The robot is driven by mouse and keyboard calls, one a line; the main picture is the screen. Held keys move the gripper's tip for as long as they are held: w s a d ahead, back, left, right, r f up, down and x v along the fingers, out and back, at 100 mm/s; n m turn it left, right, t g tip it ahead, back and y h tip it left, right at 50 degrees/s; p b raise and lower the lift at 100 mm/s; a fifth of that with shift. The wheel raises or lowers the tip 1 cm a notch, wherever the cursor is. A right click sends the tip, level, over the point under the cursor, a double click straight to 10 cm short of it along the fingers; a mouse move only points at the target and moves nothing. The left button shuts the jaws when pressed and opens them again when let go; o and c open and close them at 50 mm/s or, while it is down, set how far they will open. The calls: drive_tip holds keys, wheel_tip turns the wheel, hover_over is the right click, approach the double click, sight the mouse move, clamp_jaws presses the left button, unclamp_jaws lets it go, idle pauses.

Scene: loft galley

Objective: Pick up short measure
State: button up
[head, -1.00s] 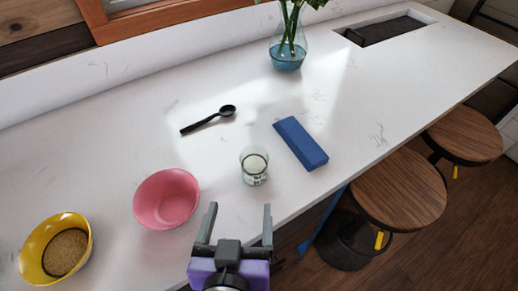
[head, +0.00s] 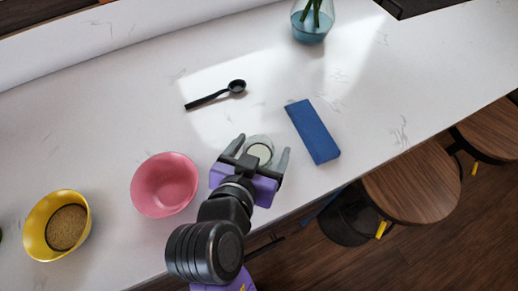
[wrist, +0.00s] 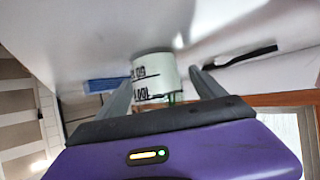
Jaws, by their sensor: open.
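The short measure looks to be the small clear glass with black markings and pale contents (head: 259,152), upright on the white counter near its front edge. My gripper (head: 262,148) is open, with one finger to each side of the glass in the head view. In the wrist view the marked glass (wrist: 153,72) shows between the fingertips (wrist: 163,76), with a gap at the right finger. Whether the left finger touches it I cannot tell. The glass's lower part is hidden behind my gripper in the head view.
A blue block (head: 313,131) lies close to the right of the glass. A pink bowl (head: 164,184) and a yellow bowl with brown grains (head: 45,213) stand left. A black spoon (head: 216,95) and a vase (head: 312,22) are behind. Wooden stools (head: 412,190) stand at the right.

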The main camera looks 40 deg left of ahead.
drive_tip(key=shift+w+a+f, duration=0.2)
drive_tip(key=shift+w+f, duration=0.15)
drive_tip(key=shift+w, duration=0.15)
drive_tip(key=c, duration=1.6)
drive_tip(key=shift+r, duration=0.2)
drive_tip(key=shift+r, duration=9.75)
